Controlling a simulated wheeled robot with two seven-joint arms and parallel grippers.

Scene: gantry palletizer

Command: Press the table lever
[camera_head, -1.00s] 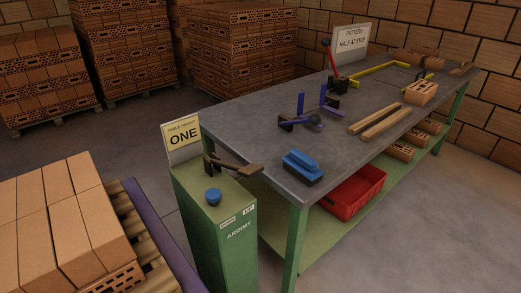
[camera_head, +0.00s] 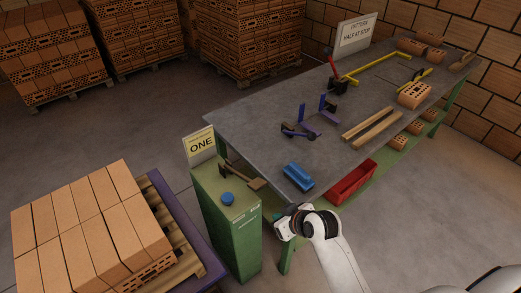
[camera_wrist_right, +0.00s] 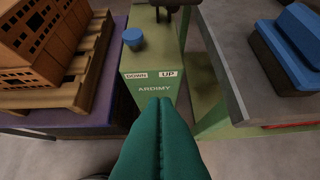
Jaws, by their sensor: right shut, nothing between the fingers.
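A green pedestal (camera_head: 230,232) with a yellow "ONE" sign (camera_head: 201,146) stands at the table's near left corner. A brown lever (camera_head: 242,176) lies across its top and sticks out to the right; its lower part shows in the right wrist view (camera_wrist_right: 172,5). A blue knob (camera_head: 227,198) sits in front of the lever. My right gripper (camera_head: 282,227) is just right of the pedestal, near the table's front corner. In the right wrist view its green fingers (camera_wrist_right: 160,103) are shut and empty, in front of the DOWN and UP labels, apart from the lever.
The grey table (camera_head: 255,130) holds a blue brush-like block (camera_head: 298,177), a red-knobbed lever (camera_head: 333,68), wooden strips and bricks. A red bin (camera_head: 352,182) sits below. A brick pallet (camera_head: 190,262) stands left of the pedestal.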

